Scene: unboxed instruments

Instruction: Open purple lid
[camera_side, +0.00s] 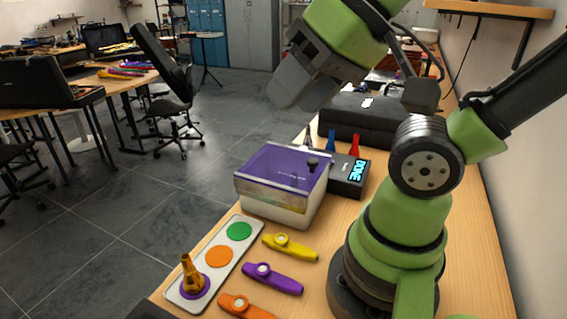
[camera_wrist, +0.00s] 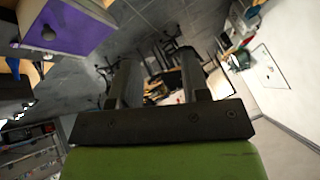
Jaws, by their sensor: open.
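A box with a purple lid (camera_side: 287,163) stands on the wooden table in the side view. The lid lies closed on the pale box body (camera_side: 276,208) and has a small dark knob (camera_side: 313,162) near its right side. In the wrist view the purple lid (camera_wrist: 70,24) shows at the upper left, with its knob (camera_wrist: 48,33). My gripper (camera_side: 283,92) is above the box and apart from it. In the wrist view my gripper (camera_wrist: 160,80) has its two fingers spread with nothing between them.
A white tray (camera_side: 208,281) with green, orange and purple circles lies in front of the box; a brass mouthpiece (camera_side: 189,274) stands on the purple one. Yellow (camera_side: 290,247), purple (camera_side: 272,278) and orange (camera_side: 245,307) kazoos lie beside it. A black device (camera_side: 348,178) and black case (camera_side: 352,117) are behind.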

